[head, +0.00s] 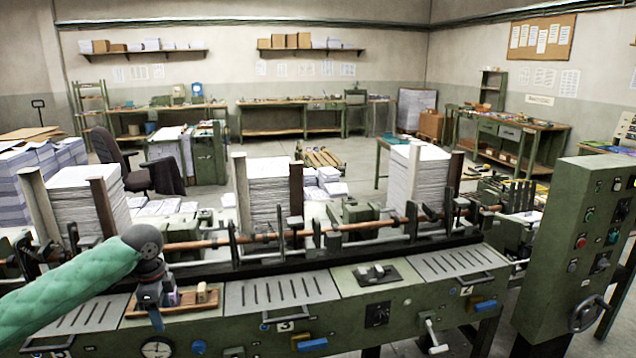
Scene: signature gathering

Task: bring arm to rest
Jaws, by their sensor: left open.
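My left arm, in a green quilted sleeve, comes in from the left of the head view. My left gripper (154,312) points down at the front of the green gathering machine (345,285). It is open, and I see nothing held in it. It overlaps a small wooden tray (190,308) with small blocks on it; whether it touches the tray cannot be told. My right gripper is not in view.
Tall paper stacks (75,205), (268,190) and (418,180) stand along the machine behind a copper-coloured rod (300,234). A green control cabinet (575,240) stands at the right. Slotted plates (285,291) on the machine top are bare.

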